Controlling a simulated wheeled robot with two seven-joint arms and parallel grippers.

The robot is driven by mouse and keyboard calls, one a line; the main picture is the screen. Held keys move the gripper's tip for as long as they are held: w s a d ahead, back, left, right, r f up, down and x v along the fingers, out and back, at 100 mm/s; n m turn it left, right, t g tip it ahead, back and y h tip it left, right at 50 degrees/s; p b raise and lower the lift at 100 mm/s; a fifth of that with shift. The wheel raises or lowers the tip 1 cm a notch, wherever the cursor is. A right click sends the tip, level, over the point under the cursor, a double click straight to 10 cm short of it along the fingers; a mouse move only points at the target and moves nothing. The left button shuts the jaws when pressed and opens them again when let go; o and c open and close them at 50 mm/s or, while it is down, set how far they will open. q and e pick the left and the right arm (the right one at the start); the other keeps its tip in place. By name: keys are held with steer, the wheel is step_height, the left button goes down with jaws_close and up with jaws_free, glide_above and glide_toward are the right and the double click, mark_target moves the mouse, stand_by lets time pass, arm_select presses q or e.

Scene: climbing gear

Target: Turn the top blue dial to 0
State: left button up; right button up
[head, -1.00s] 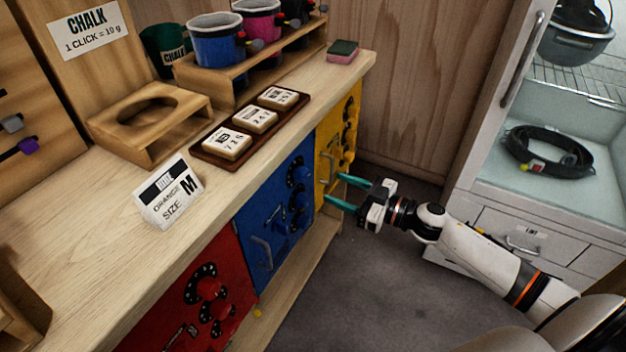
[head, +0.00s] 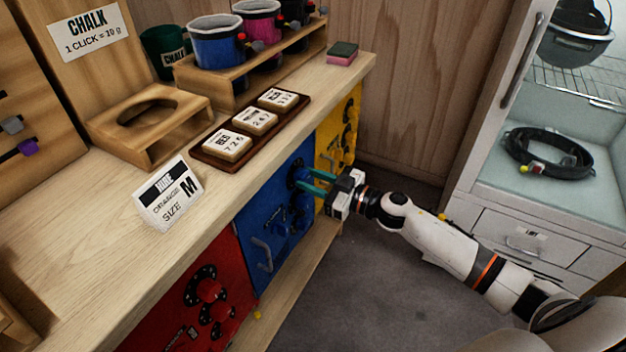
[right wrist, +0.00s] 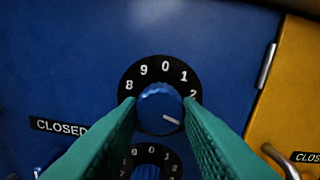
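The top blue dial (right wrist: 159,107) is a round blue knob on a black number ring, on the blue door (head: 257,229). In the right wrist view 8, 9, 0, 1 and part of 2 show; 0 is near the top. The knob's white mark points right and slightly down, past the 2; the number there is hidden by a finger. My right gripper (right wrist: 158,106) has its green fingers on either side of the knob, open, with a small gap at the left; contact cannot be told. It also shows in the head view (head: 307,181). My left gripper is not in view.
A second blue dial (right wrist: 150,160) sits just below. The yellow door (head: 337,135) is to the right, the red door (head: 196,304) to the left. Tiles with numbers lie in a brown tray (head: 205,159) on the counter above. Open floor lies right of the cabinet.

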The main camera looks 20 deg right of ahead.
steer(key=shift+c, duration=1.2)
